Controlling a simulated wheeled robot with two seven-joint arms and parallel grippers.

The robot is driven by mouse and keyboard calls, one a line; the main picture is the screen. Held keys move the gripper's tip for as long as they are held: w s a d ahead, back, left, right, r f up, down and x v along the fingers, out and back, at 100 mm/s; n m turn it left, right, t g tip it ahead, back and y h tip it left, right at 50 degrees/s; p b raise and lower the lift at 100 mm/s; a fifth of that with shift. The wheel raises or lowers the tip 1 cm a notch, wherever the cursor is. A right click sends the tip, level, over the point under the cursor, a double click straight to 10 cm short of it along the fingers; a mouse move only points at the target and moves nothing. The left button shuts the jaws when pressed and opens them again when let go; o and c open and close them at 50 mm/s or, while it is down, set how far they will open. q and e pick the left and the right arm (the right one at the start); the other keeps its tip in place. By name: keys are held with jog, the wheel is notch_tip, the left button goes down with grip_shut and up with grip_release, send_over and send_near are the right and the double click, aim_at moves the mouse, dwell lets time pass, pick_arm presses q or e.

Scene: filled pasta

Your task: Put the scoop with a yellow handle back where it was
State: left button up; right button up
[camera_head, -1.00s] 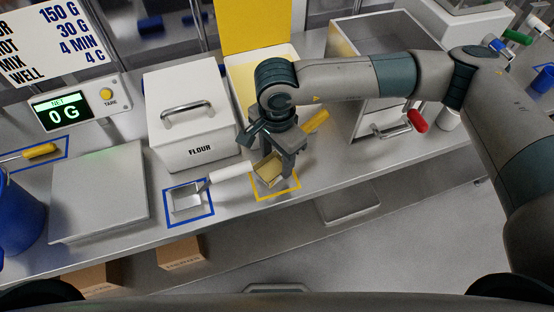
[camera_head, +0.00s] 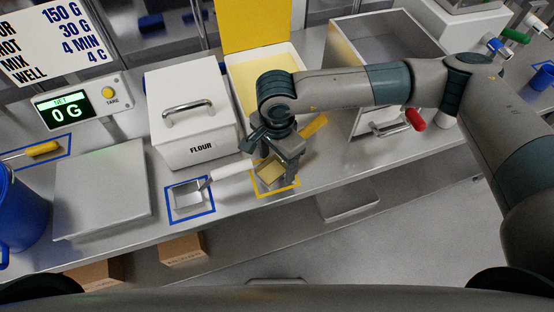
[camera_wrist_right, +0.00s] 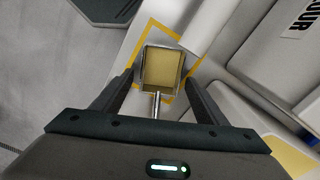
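The yellow-handled scoop has a metal bowl (camera_head: 270,171) with a yellowish inside and lies at the yellow outlined square (camera_head: 276,192) on the steel counter. Its yellow handle (camera_head: 315,125) points up and right, partly behind my right gripper (camera_head: 283,172). In the right wrist view the bowl (camera_wrist_right: 161,69) sits within the yellow outline (camera_wrist_right: 146,36), and the thin stem runs back between my fingers. My right gripper (camera_wrist_right: 160,82) is open, with its fingers wide apart on either side of the scoop. The handle is hidden there. My left gripper is not in view.
A white-handled scoop (camera_head: 188,196) lies in a blue outlined square left of the yellow one. The flour bin (camera_head: 190,110) and an open yellow-lidded bin (camera_head: 236,75) stand behind.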

jog(key=shift+r, duration=0.3)
notch_tip(320, 180, up, 12)
jog(key=b, duration=0.5)
jog(key=shift+f, duration=0.2)
